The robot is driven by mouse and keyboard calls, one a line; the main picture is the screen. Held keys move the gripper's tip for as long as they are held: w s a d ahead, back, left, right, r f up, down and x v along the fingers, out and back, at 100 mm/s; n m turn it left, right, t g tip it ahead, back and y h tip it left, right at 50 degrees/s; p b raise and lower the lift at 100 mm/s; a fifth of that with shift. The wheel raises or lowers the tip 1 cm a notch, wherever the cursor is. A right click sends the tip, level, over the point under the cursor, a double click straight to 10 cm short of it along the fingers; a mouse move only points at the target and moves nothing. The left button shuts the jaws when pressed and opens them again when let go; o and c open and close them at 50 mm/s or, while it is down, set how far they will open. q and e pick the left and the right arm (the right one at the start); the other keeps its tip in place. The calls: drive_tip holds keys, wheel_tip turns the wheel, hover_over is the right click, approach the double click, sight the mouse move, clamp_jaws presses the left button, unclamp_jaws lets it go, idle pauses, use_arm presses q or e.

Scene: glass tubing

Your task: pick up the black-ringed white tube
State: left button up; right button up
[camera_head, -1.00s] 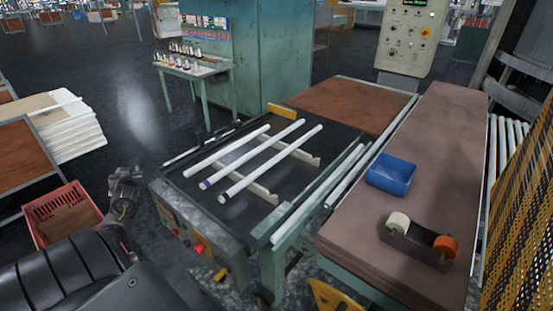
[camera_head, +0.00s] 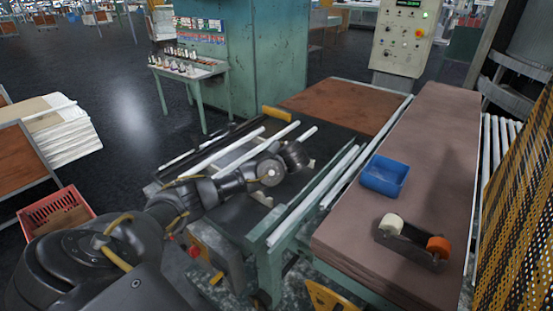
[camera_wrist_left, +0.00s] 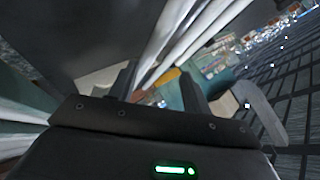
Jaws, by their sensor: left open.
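Three white tubes lie side by side on a rack over the dark machine bed. The left tube (camera_head: 228,150) and the middle tube (camera_head: 284,132) show in part. Only the far end of the right tube (camera_head: 308,134) shows clearly, and my left arm hides the tubes' near ends and any rings there. My left gripper (camera_head: 292,155) is over the right side of the rack, near the right tube. In the left wrist view its jaws (camera_wrist_left: 158,85) are open, with white tubes (camera_wrist_left: 175,40) running past beyond them. I cannot tell whether they touch a tube. My right gripper is not in view.
Metal rails (camera_head: 312,200) edge the bed on the right. Beyond them a brown board stack (camera_head: 420,190) carries a blue bin (camera_head: 384,175) and a tape dispenser (camera_head: 412,243). A yellow block (camera_head: 276,114) stands at the far edge. A red crate (camera_head: 55,212) is at left.

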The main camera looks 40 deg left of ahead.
use_arm(q)
drive_tip(key=s+d+m+g+y, duration=0.1)
drive_tip(key=s+d+m, duration=0.2)
drive_tip(key=d, duration=0.2)
drive_tip(key=p+x, duration=0.1)
drive_tip(key=x, duration=0.3)
drive_tip(key=shift+w+a+p, duration=0.3)
drive_tip(key=shift+a, duration=0.05)
drive_tip(key=shift+w+a+f, duration=0.15)
drive_tip(key=shift+a+f, duration=0.1)
drive_tip(key=shift+a, duration=0.05)
drive_tip(key=shift+w+a+p, duration=0.15)
drive_tip(key=shift+a+p, duration=0.05)
drive_tip(key=shift+p, duration=0.1)
drive_tip(key=p+x, duration=0.1)
drive_tip(key=x, duration=0.3)
drive_tip(key=shift+w+a+r+p, duration=0.1)
drive_tip(key=shift+w+p, duration=0.1)
drive_tip(key=shift+p, duration=0.15)
drive_tip(key=shift+w+a, duration=0.1)
drive_tip(key=shift+a, duration=0.05)
drive_tip(key=shift+c, duration=0.3)
